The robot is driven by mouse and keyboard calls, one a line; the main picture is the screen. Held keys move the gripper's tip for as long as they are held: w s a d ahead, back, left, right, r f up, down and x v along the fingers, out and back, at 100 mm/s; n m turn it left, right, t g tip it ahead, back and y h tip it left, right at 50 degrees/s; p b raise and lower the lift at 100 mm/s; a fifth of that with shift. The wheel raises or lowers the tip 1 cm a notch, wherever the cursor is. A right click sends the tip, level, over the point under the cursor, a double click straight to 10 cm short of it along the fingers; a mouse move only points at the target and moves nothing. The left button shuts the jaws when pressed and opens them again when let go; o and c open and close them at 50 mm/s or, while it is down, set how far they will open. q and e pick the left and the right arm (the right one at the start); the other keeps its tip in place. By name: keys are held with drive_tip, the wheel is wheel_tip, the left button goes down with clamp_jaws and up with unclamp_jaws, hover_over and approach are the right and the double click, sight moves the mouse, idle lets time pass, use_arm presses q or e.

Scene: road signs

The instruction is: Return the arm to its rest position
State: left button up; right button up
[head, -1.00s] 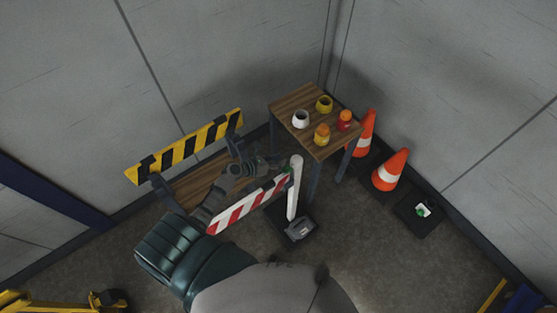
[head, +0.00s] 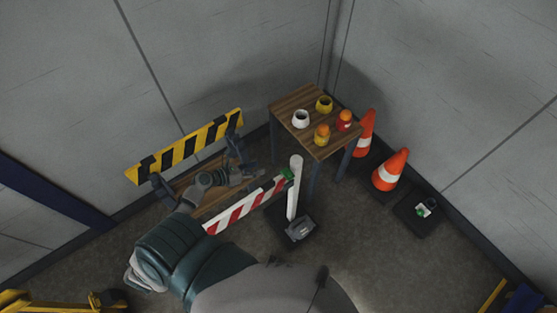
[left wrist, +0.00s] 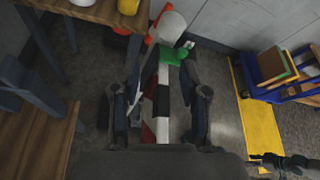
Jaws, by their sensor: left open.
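My left gripper (head: 262,174) is open and empty in the head view, just left of the green end of the red and white striped barrier arm (head: 238,210). The barrier arm joins a white post (head: 295,188) on a dark base. In the left wrist view my left gripper (left wrist: 163,95) has its fingers spread, with the striped arm (left wrist: 162,100) and its green piece (left wrist: 173,55) showing beyond and between them. The gripper appears apart from the barrier, though the exact gap is hard to tell. My right gripper is not seen in the head view.
A wooden table (head: 296,97) with several small pots stands behind the post. Two orange cones (head: 390,170) stand to its right. A yellow and black barrier (head: 185,147) with a wooden surface (head: 205,195) is at left. Open floor lies right of the post.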

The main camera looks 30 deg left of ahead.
use_arm(q)
drive_tip(key=s+d+f+m+g, duration=0.25)
drive_tip(key=s+d+m, duration=0.3)
drive_tip(key=m, duration=0.35)
drive_tip(key=s+d+f+m+g, duration=0.2)
drive_tip(key=s+d+m+g, duration=0.2)
drive_tip(key=d+m, duration=0.45)
drive_tip(key=s+a+r+m+g+y, duration=0.25)
drive_tip(key=s+m+y, duration=0.4)
drive_tip(key=m, duration=1.15)
wheel_tip(320, 180, down, 25)
drive_tip(key=s, duration=0.3)
drive_tip(key=s+a+f+g, duration=0.1)
drive_tip(key=s+a+f, duration=0.1)
drive_tip(key=s+f, duration=1.4)
drive_tip(key=shift+s+f+m+g, duration=0.4)
drive_tip(key=shift+s+m, duration=0.05)
drive_tip(key=shift+s, duration=0.2)
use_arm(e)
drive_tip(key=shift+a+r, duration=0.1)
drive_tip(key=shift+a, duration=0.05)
use_arm(q)
drive_tip(key=shift+a, duration=0.2)
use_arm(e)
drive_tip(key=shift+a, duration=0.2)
